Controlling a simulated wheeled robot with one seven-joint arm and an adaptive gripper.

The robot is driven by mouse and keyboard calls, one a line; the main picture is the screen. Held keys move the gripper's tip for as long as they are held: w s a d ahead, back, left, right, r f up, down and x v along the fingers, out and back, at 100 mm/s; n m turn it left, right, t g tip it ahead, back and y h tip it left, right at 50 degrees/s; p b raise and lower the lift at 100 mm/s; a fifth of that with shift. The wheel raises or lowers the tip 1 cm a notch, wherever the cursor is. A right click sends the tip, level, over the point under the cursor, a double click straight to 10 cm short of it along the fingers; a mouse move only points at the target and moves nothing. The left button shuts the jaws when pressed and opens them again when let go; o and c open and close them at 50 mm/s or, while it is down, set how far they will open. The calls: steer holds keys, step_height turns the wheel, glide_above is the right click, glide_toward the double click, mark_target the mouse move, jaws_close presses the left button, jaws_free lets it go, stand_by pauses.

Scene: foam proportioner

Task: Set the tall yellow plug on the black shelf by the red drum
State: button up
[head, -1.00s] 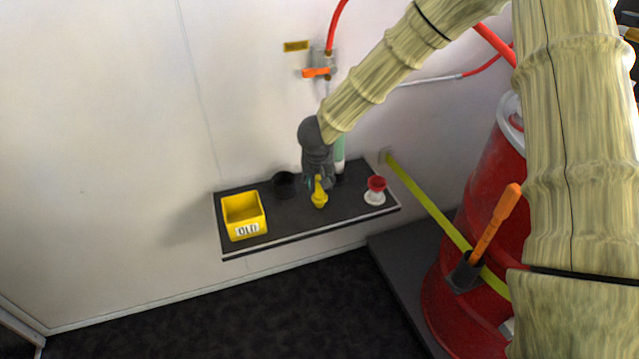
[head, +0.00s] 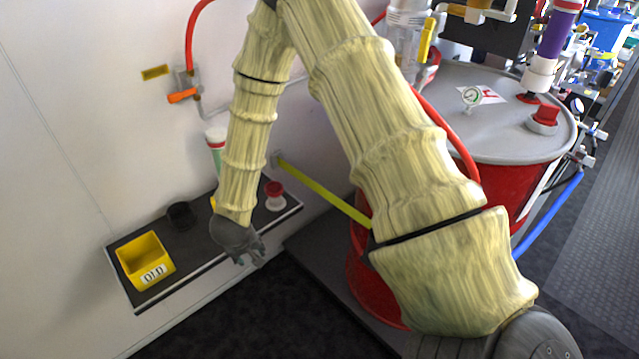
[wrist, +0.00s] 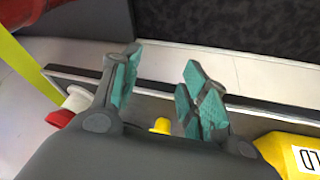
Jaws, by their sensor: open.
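The yellow plug (wrist: 162,126) stands on the black shelf (head: 208,255), apart from my gripper. In the wrist view only its top shows, beyond the palm and between the finger bases. In the head view my arm hides nearly all of it; a sliver of yellow (head: 212,203) shows at the arm's left edge. My gripper (head: 250,258) is open and empty at the shelf's front edge; in the wrist view its teal-padded fingers (wrist: 160,78) are spread apart. The red drum (head: 372,300) stands right of the shelf, partly hidden by my arm.
On the shelf are a yellow bin marked OLD (head: 140,255), a black cup (head: 181,215), a red-and-white plug (head: 275,197) and a green-and-white tube (head: 214,140). A yellow strap (head: 325,192) runs from the wall to the drum. Dark floor lies clear in front of the shelf.

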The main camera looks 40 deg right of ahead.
steer(key=s+f+g+y, duration=0.1)
steer(key=s+f, duration=0.4)
steer(key=s, duration=0.5)
steer(key=s+a+f+n+g+y, duration=0.1)
steer(key=s+f, duration=0.4)
steer(key=s, duration=0.6)
steer(key=s+f+n+g, duration=0.1)
steer(key=s+f, duration=0.3)
steer(key=s, duration=0.7)
steer(key=shift+s+a+f+g+y, duration=0.2)
steer(key=shift+a+f+g+y, duration=0.05)
steer(key=shift+f+g+y, duration=0.15)
